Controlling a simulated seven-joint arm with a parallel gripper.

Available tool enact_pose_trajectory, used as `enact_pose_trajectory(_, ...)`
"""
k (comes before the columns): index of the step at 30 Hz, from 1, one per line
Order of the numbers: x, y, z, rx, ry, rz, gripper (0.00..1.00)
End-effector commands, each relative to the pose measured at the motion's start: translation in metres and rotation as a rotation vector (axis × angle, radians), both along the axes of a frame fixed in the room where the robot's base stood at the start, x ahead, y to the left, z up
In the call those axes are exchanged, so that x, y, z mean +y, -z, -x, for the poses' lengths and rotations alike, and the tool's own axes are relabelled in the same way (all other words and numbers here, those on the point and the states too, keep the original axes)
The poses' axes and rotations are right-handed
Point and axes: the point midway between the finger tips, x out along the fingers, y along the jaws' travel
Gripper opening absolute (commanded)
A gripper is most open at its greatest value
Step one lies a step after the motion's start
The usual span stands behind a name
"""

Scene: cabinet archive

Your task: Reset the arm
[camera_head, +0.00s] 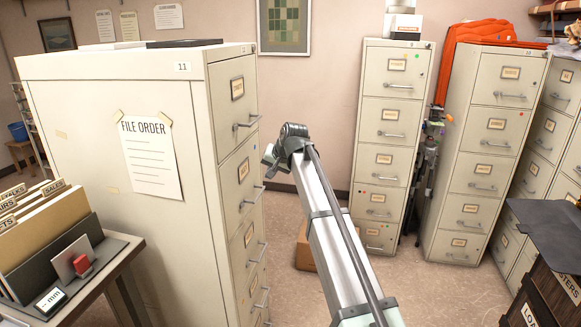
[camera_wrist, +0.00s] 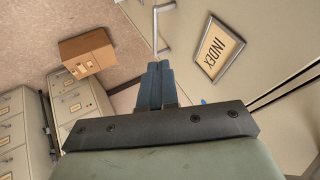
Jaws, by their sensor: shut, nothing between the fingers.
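My gripper (camera_wrist: 159,72) shows in the wrist view with its two dark blue-grey fingers together and nothing between them. A drawer front with a framed INDEX label (camera_wrist: 217,47) and a metal handle lies to the right of the fingertips in that view. I cannot tell whether the fingers touch it. In the head view my arm reaches up from the bottom to a grey joint near the middle, beside the near filing cabinet (camera_head: 222,150). The fingers cannot be made out there.
A cardboard box (camera_head: 306,246) stands on the floor beyond my arm; it also shows in the wrist view (camera_wrist: 86,53). Tall cabinets (camera_head: 390,140) stand at the back right. A desk with file folders (camera_head: 50,225) is at the left. Some floor (camera_head: 440,290) is clear.

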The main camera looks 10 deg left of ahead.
Motion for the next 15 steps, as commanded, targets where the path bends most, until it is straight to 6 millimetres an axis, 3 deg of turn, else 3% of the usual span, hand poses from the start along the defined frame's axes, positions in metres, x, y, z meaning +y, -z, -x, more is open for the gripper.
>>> enact_pose_trajectory(8, -0.002, -0.001, -0.002, -0.06, -0.081, 0.051, 0.0)
enact_pose_trajectory(13, -0.029, 0.013, 0.024, -0.144, -0.154, 0.151, 0.0)
enact_pose_trajectory(15, -0.04, 0.031, 0.037, -0.151, -0.171, 0.186, 0.0)
